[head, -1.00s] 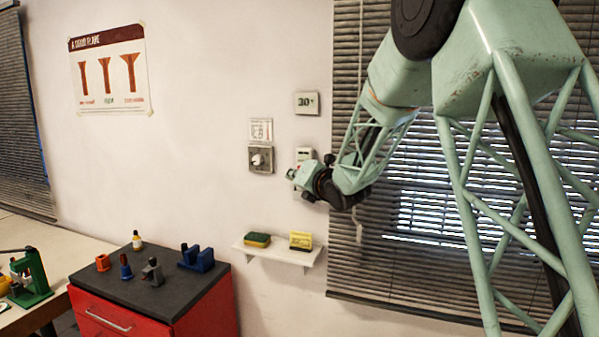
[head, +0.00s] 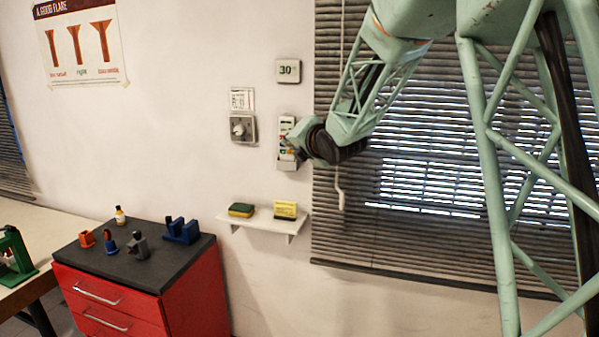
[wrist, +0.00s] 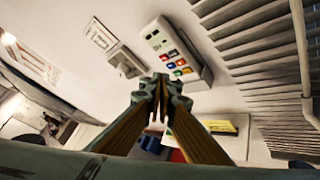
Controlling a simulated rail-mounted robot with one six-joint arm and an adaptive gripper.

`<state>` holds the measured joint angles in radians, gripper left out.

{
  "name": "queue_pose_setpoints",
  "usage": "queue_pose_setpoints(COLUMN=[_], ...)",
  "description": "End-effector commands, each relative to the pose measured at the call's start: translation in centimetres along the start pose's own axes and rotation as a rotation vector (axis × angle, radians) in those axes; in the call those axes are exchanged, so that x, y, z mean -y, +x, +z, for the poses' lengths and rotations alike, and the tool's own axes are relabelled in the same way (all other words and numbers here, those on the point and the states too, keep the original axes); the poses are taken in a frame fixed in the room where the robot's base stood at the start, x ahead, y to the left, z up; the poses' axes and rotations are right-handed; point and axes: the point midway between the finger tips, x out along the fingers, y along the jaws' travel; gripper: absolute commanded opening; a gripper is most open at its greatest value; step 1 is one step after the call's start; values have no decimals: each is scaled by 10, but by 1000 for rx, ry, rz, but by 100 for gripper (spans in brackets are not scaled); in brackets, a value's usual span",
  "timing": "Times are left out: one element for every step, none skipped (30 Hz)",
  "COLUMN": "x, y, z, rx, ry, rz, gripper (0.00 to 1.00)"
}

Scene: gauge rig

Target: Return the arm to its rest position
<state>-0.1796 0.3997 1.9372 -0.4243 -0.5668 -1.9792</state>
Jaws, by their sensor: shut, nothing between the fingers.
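My arm, in pale green lattice links, comes down from the upper right in the head view. Its dark wrist joint (head: 325,143) is in front of the wall, just right of a white wall panel (head: 287,128). My gripper's fingers are not clear in the head view. In the wrist view my gripper (wrist: 160,88) is shut and empty, its fingertips together. Beyond the fingertips is the same white panel with several coloured buttons (wrist: 178,58). I cannot tell the exact gap to the wall.
A knob dial (head: 242,129) and a display reading 30 (head: 288,71) are on the wall. Window blinds (head: 420,190) hang behind the arm. A red cabinet (head: 190,290) with small items on top stands lower left.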

Motion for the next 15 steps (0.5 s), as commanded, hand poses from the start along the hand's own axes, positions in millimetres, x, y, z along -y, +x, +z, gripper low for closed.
queue_pose_setpoints(x=[1,3,5,7,9,11,13,15,18,20,22,24,26,28,31], y=[-12,-17,-25,-31,-37,-46,-52,-58,-67,-73,-80,-88,-95,-102,-111], z=[6,8,11,13,14,17,19,21,23,24,26,28,29,30,31], rx=[3,4,5,7,8,11,13,15,19,21,24,29,33,36,41], ry=[35,59,90,113,138,170,193,217,249,273,296,329,354,378,409], rz=[-19,-31,-48,-60,-74,-89,-102,-114,-130,-143,-155,-171,-182,-195,-210], gripper=[0,0,0,0,0,0,0,0,0,0,0,0,0,0,0])
